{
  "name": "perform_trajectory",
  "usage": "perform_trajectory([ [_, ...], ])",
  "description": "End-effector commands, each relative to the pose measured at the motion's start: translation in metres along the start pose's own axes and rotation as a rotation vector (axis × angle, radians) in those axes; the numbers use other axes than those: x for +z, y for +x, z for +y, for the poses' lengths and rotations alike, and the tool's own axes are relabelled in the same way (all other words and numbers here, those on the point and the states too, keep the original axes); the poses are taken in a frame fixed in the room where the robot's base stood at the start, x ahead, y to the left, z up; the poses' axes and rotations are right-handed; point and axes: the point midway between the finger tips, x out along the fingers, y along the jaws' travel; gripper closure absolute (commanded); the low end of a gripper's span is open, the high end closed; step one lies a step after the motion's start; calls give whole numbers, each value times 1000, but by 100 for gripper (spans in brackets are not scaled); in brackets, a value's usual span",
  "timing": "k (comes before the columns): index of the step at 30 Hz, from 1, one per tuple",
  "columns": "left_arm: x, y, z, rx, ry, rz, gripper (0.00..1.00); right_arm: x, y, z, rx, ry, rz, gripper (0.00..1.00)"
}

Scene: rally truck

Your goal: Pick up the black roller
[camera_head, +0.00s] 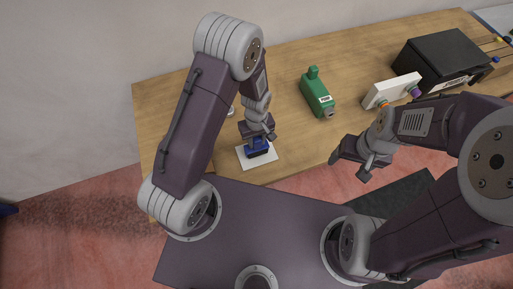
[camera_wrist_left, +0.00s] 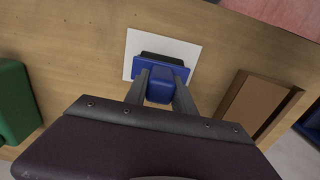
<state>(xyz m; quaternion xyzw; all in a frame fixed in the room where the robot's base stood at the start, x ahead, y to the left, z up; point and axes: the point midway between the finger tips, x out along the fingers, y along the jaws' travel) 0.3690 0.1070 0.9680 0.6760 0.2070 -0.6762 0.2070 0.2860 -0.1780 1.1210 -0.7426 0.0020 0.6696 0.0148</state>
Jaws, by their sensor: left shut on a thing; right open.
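My left gripper (camera_head: 259,139) points down at the wooden table and is shut on the blue handle of a small block with a black part (camera_head: 258,148). In the left wrist view the fingers (camera_wrist_left: 160,88) sit on both sides of this blue block (camera_wrist_left: 160,70), whose black strip shows at its far edge. It is on or just above a white card (camera_wrist_left: 131,50); I cannot tell which. I cannot tell whether this black part is the roller, and no other clear roller shows. My right gripper (camera_head: 352,160) is open and empty beyond the table's front edge.
A green labelled device (camera_head: 316,95), a white box (camera_head: 388,90) with coloured ends and a black box (camera_head: 440,60) stand to the right. A brown block (camera_wrist_left: 250,106) lies near the card. The table (camera_head: 290,135) is bare between card and green device.

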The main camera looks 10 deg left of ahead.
Motion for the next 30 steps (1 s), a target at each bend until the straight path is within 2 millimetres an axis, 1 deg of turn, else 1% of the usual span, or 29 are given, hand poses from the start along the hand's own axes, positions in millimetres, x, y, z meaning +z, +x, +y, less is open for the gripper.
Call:
perform_trajectory([
  [14,0,-3,1,2,0,1,100,0,1,0,0,0,0,26],
  [17,-1,-10,1,3,0,3,100,0,3,0,0,0,0,26],
  [19,-1,-19,1,5,0,4,100,1,6,0,0,0,0,26],
  [22,-1,-39,2,6,0,6,100,1,10,0,0,0,0,26],
  [23,3,-43,4,6,4,5,100,1,12,0,0,0,0,26],
  [24,12,-48,9,4,7,3,100,1,14,0,0,0,0,26],
  [30,52,-75,33,6,8,4,100,2,22,0,0,0,0,26],
])
